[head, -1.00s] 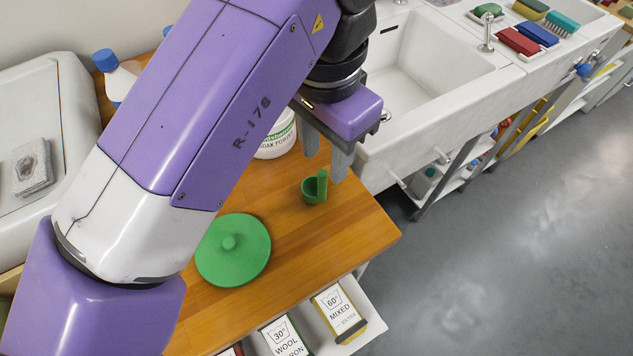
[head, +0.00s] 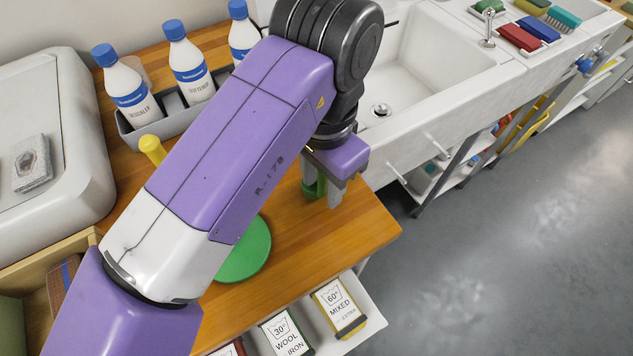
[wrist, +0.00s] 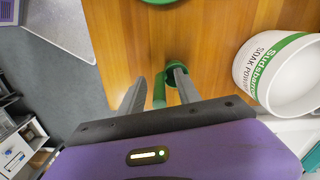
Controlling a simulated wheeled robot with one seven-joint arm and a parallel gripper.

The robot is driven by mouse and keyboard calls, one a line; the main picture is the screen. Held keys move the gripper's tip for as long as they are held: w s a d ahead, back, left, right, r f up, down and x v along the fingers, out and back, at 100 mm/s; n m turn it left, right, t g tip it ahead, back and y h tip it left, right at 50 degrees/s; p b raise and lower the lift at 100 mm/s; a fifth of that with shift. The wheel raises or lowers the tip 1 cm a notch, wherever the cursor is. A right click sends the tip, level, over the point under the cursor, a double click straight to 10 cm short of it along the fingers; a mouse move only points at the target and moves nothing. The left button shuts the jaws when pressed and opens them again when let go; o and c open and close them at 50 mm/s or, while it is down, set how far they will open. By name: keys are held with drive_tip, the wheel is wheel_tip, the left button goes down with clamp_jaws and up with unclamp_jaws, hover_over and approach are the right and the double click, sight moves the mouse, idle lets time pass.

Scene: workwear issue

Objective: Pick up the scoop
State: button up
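The green scoop (head: 313,187) stands on the wooden counter (head: 350,229), partly hidden by my fingers in the head view. In the wrist view its upright handle (wrist: 160,90) is between my two fingers, and its cup (wrist: 175,67) is partly behind the right finger. My gripper (head: 323,191) is low over the counter around the scoop. It also shows in the wrist view (wrist: 160,75), open, with a gap visible on each side of the handle.
The white soap powder tub (wrist: 270,75) stands close to the right finger in the wrist view. A green lid (head: 247,252) lies on the counter. Bottles (head: 133,92) stand in a grey caddy (head: 147,138) at the back. A sink (head: 410,85) adjoins the counter.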

drive_tip(key=shift+c, duration=0.4)
clamp_jaws()
